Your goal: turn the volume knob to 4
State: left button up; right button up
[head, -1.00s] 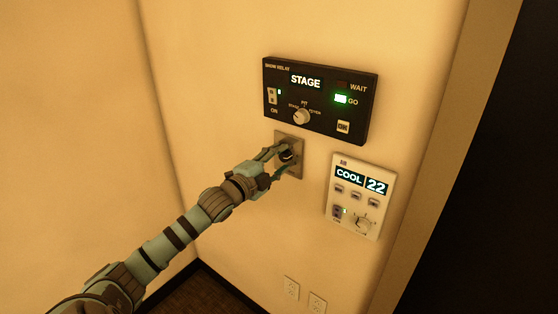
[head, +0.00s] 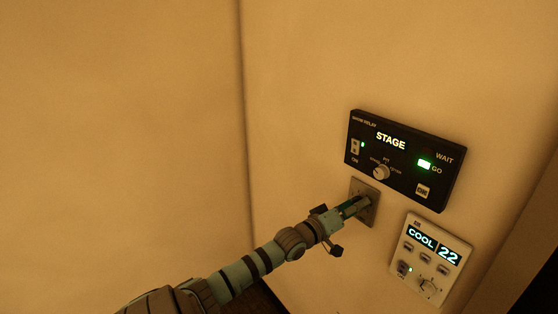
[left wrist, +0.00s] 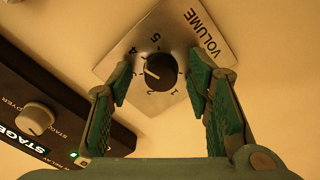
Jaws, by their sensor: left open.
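The volume knob (left wrist: 160,72) is a small dark round knob on a square metal plate (left wrist: 205,22) marked VOLUME with numbers around it. Its pale pointer line lies on the left side of the knob in the left wrist view; I cannot tell exactly which number it meets. My left gripper (left wrist: 162,80) is open, with one green-padded finger on each side of the knob and a visible gap to it. In the head view, my left gripper (head: 354,207) is in front of the plate (head: 371,188) and hides the knob. My right gripper is not in view.
A black panel reading STAGE (head: 440,160) with its own knob (head: 381,172) and a lit green GO light is just above the plate. A white thermostat panel reading COOL 22 (head: 418,264) is to the lower right. The wall at left is bare.

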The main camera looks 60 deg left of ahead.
pick_arm(q)
jog(key=s+n+p, duration=0.6)
jog(key=s+n, duration=0.9)
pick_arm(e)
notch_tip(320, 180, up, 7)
pick_arm(q)
jog(key=s+f+m+g+b, duration=0.2)
jog(key=s+f+m, duration=0.1)
jog(key=f, duration=0.7)
jog(key=s+a+f+m+g+y+b, duration=0.1)
jog(key=s+f+m+g+b, duration=0.1)
jog(key=f, duration=0.9)
jog(key=s+f+m+g+b, duration=0.2)
jog(key=f+m, duration=0.3)
jog(key=f, duration=0.5)
jog(key=shift+s+a+f+m+y+b, duration=0.2)
jog(key=shift+s+a+m+y+b, duration=0.15)
jog(key=shift+s+b, duration=0.45)
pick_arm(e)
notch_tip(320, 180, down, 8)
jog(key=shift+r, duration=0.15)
pick_arm(q)
jog(key=shift+s, duration=0.1)
